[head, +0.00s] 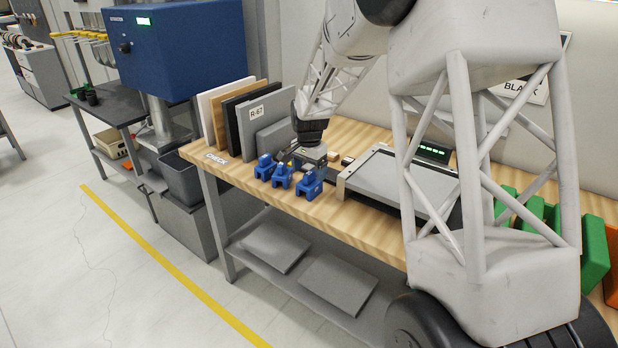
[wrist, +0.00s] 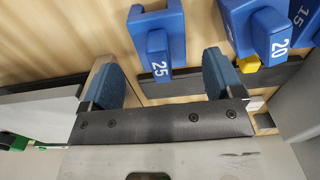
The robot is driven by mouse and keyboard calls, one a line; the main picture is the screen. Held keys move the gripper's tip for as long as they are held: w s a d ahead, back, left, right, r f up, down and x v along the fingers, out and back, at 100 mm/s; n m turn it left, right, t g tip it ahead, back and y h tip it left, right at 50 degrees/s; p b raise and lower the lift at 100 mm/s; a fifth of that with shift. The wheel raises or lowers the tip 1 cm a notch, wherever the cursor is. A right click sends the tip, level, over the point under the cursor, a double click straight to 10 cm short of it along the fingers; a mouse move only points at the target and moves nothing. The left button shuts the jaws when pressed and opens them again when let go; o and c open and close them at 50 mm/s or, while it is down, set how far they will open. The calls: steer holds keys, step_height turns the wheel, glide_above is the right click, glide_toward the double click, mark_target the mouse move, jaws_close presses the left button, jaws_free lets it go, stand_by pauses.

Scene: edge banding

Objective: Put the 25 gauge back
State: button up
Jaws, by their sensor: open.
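The 25 gauge (wrist: 160,26) is a blue block with a white "25" on its narrow handle. In the wrist view its handle points toward my gripper (wrist: 162,80), in line with the gap between the two blue-padded fingers. My gripper is open, with nothing visible between the pads. In the head view the 25 gauge (head: 309,187) appears to be the rightmost of three blue gauges on the wooden bench, with my gripper (head: 311,155) just behind it. The 20 gauge (wrist: 262,30) and the 15 gauge (wrist: 307,14) are to its right in the wrist view.
A dark strip (wrist: 180,84) lies along the bench near the gauges, with a small yellow piece (wrist: 249,65) by the 20 gauge. In the head view a flat grey machine (head: 398,187) stands right of the gauges. Upright panels (head: 241,112) stand behind left.

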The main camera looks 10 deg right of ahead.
step_height(320, 180, up, 8)
steer(key=shift+r, duration=0.15)
stand_by(0.3)
stand_by(0.5)
steer(key=s+d+r+n, duration=0.1)
steer(key=s+r, duration=0.2)
steer(key=s, duration=0.5)
steer(key=s+d+r+n+t, duration=0.1)
steer(key=s+r+n, duration=0.15)
steer(key=s, duration=0.65)
steer(key=s+d+r+n, duration=0.15)
steer(key=s+r, duration=0.25)
steer(key=s, duration=0.4)
steer(key=s+d+f+n, duration=0.1)
steer(key=s+n, duration=0.1)
steer(key=s, duration=1)
steer(key=s+d+f+n+t, duration=0.1)
steer(key=s+f, duration=0.1)
steer(key=s, duration=0.9)
steer(key=shift+s+f+n+t, duration=0.25)
steer(key=shift+s+n+t, duration=0.05)
steer(key=shift+s+n, duration=0.1)
